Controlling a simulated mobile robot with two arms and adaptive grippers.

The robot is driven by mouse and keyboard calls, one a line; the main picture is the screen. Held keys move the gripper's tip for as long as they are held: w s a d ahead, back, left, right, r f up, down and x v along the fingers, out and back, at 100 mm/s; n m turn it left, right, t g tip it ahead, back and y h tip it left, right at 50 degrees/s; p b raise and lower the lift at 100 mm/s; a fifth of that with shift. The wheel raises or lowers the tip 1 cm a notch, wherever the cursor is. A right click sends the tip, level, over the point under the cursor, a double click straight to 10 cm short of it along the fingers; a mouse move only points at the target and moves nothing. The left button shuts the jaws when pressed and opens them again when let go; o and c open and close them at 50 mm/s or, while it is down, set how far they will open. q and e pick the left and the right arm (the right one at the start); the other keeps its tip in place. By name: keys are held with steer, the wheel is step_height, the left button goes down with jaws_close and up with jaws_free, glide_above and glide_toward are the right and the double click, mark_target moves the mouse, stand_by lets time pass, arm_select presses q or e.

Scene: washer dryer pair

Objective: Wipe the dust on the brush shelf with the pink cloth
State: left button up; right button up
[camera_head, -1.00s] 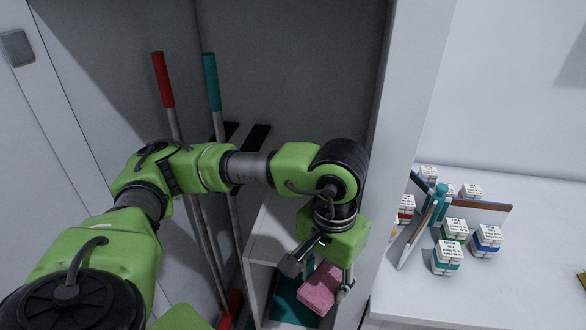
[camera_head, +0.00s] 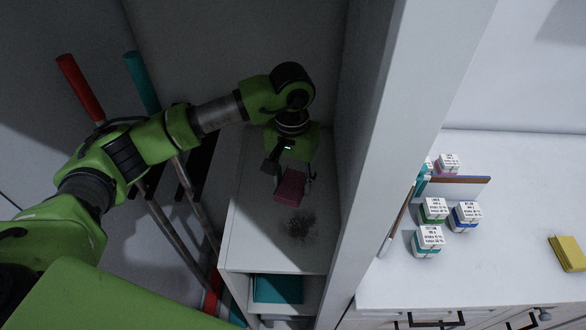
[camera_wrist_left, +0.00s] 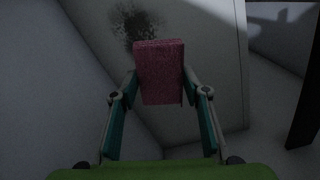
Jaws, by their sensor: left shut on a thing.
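The pink cloth (camera_head: 290,186), a small folded block, is in my left gripper (camera_head: 292,178). The left wrist view shows the cloth (camera_wrist_left: 160,72) between the two teal-padded fingers of the gripper (camera_wrist_left: 160,85), which are shut on it. The brush shelf (camera_head: 253,228) is a white top inside the tall cabinet. A dark patch of dust (camera_head: 300,225) lies on it, just in front of the cloth. In the left wrist view the dust (camera_wrist_left: 132,24) is just beyond the cloth. I cannot tell whether the cloth touches the shelf. My right gripper is not in view.
A red-handled pole (camera_head: 80,88) and a teal-handled pole (camera_head: 142,82) lean left of the shelf. A cabinet wall (camera_head: 375,150) stands close on the right. Beyond it, a white counter (camera_head: 520,210) carries several small boxes and a yellow cloth (camera_head: 567,253). A teal item (camera_head: 278,289) sits below the shelf top.

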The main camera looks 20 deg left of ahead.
arm_select(q)
steer(key=shift+w+f, duration=0.1)
steer(key=shift+f, duration=0.5)
step_height(320, 180, down, 4)
steer(key=shift+w+r+b, duration=0.1)
steer(key=shift+r+b, duration=0.15)
steer(key=shift+b, duration=0.25)
steer(key=shift+f, duration=0.75)
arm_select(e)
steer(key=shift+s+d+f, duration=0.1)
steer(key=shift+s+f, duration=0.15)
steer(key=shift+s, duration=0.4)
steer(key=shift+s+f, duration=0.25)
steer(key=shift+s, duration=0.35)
arm_select(q)
steer(key=shift+f+b, duration=0.1)
steer(key=shift+b, duration=0.2)
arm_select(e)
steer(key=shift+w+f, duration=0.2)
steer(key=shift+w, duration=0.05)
arm_select(q)
steer(key=shift+f+b, duration=0.9)
steer(key=shift+b, duration=0.1)
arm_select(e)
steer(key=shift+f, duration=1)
